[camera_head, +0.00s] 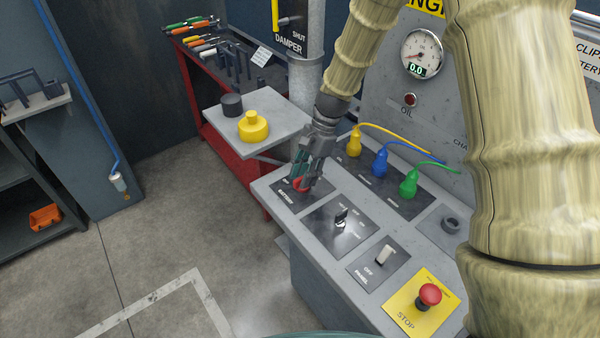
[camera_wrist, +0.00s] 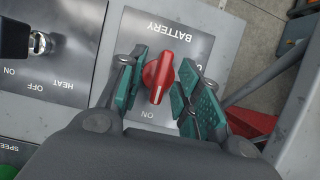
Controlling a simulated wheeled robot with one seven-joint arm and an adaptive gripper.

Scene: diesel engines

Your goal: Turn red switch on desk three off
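The red switch (camera_wrist: 158,78) is a rotary knob on the dark plate marked BATTERY at the left end of the grey desk (camera_head: 262,183). In the head view the red switch (camera_head: 302,184) is partly covered by my gripper (camera_head: 304,182). In the wrist view my gripper (camera_wrist: 160,95) has its teal finger pads on either side of the knob. A small gap shows on each side, so it looks open around the knob. The knob stands slightly tilted from the plate's long axis, its lower end near the word ON. The opposite label is mostly hidden.
A key switch (camera_head: 341,217), a white panel switch (camera_head: 384,254) and a red stop button (camera_head: 429,294) sit along the desk. Yellow (camera_head: 354,143), blue (camera_head: 380,161) and green (camera_head: 409,182) plugs stand behind. A small grey table (camera_head: 285,112) is beyond the desk's left end.

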